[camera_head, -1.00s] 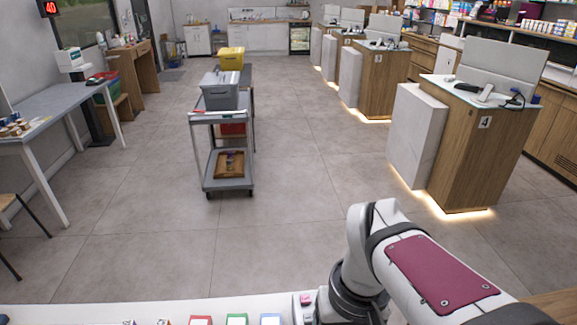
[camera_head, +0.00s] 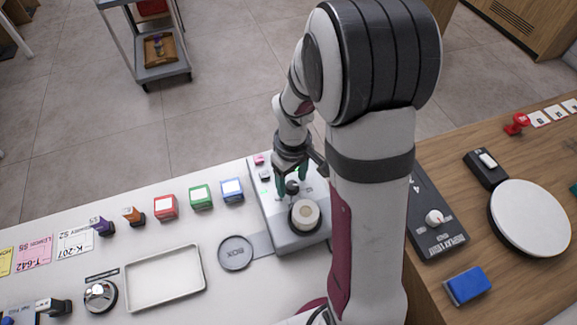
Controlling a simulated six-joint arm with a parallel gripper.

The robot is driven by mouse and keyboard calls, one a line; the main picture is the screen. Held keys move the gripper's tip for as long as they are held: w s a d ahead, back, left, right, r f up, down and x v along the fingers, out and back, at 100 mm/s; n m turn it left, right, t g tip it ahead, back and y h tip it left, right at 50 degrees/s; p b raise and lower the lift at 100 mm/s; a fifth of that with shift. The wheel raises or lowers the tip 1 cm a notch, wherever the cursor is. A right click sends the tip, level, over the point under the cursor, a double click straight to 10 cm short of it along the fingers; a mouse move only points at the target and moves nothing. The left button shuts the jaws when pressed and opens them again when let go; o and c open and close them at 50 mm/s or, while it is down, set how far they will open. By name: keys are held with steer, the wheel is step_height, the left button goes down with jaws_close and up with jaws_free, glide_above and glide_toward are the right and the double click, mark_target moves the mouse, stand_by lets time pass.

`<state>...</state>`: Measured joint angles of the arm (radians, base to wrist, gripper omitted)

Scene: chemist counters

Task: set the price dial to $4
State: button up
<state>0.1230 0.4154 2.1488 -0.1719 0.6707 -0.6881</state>
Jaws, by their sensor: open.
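A grey machine (camera_head: 272,216) stands at the right end of the white counter, partly hidden behind my arm. On its top a small dark knob (camera_head: 292,188), which looks like the price dial, sits just behind a cream roll in a black ring (camera_head: 305,213). My gripper (camera_head: 292,180) points down over this knob, with its green-tipped fingers apart, one on each side of it. Whether the fingers touch the knob cannot be told. The dial's setting and any price marks are too small or hidden to read.
Red (camera_head: 165,207), green (camera_head: 201,197) and blue (camera_head: 232,191) blocks stand left of the machine. A white tray (camera_head: 165,277) and a round BOX pad (camera_head: 236,253) lie in front. On the right wooden counter are a dark panel with a white knob (camera_head: 434,217) and a white disc (camera_head: 531,218).

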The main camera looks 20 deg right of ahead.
steer(key=shift+f, duration=0.1)
jaws_close()
stand_by(0.3)
steer(key=shift+m, duration=0.4)
steer(key=m, duration=1.3)
steer(key=shift+m, duration=2.2)
